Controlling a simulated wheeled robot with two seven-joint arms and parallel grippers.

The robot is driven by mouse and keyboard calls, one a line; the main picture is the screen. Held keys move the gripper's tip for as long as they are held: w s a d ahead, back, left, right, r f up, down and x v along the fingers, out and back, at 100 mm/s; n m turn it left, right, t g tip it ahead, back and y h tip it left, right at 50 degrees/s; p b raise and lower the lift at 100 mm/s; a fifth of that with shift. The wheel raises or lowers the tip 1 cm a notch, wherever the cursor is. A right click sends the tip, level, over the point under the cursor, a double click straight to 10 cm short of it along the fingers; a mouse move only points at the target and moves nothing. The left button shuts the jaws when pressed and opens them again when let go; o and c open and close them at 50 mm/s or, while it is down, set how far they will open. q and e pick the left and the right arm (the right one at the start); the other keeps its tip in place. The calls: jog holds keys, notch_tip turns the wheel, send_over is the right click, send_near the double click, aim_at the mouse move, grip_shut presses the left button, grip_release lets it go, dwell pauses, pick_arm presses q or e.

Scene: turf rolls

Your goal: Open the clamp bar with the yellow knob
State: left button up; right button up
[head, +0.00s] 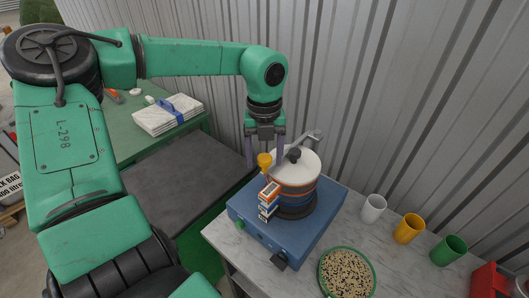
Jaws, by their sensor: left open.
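The yellow knob (264,160) stands at the left side of a white-lidded pot (297,176) on a blue burner unit (325,210). A grey metal bar (308,138) shows behind the lid on the right. Whether it joins the knob is hidden by the pot lid and my gripper. My left gripper (265,162) points down, open, with its purple fingers apart on either side of the knob in this view. I cannot tell whether they touch it. My right gripper is out of view.
Small orange and white boxes (268,198) are stacked at the pot's front left. A green-rimmed bowl (346,272) is in front. White (373,208), yellow (408,228) and green (449,249) cups stand right. A corrugated wall (400,90) closes the back.

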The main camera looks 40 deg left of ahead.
pick_arm(q)
grip_shut()
jog(key=shift+w, duration=0.1)
dwell(1.3)
